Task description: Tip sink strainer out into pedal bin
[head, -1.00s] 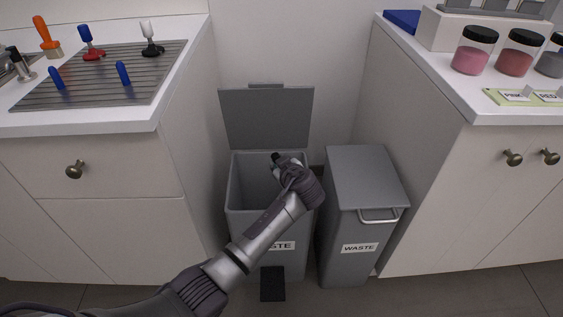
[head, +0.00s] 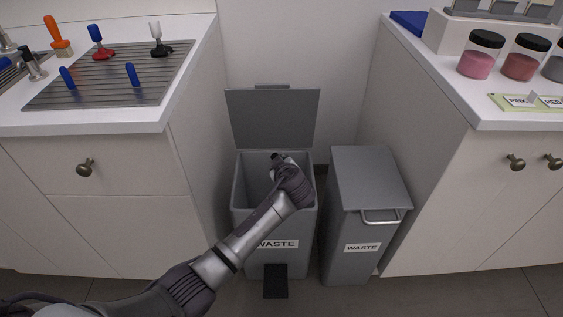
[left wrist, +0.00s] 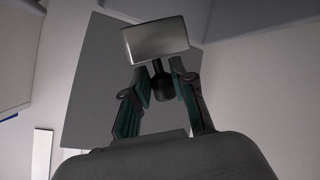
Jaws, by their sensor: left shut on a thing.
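The pedal bin (head: 308,222) stands open between two cabinets, with its grey lid (head: 272,118) raised at the back and a WASTE label on its front. My left arm reaches over it, and my left gripper (head: 277,160) is at the bin's mouth, seen mostly from behind. In the left wrist view my left gripper (left wrist: 163,82) is shut on the dark knob of the sink strainer (left wrist: 157,42). The strainer's metal part shows as a shiny, slightly tilted block beyond the fingertips. Its contents cannot be seen. In the head view the strainer is hidden. My right gripper is not in view.
A second grey bin (head: 368,178), closed with a front handle, stands just right. The left counter holds a ribbed drainer (head: 110,88) with several handled tools. The right counter holds pigment jars (head: 482,55). A black pedal (head: 275,281) sits at the open bin's foot.

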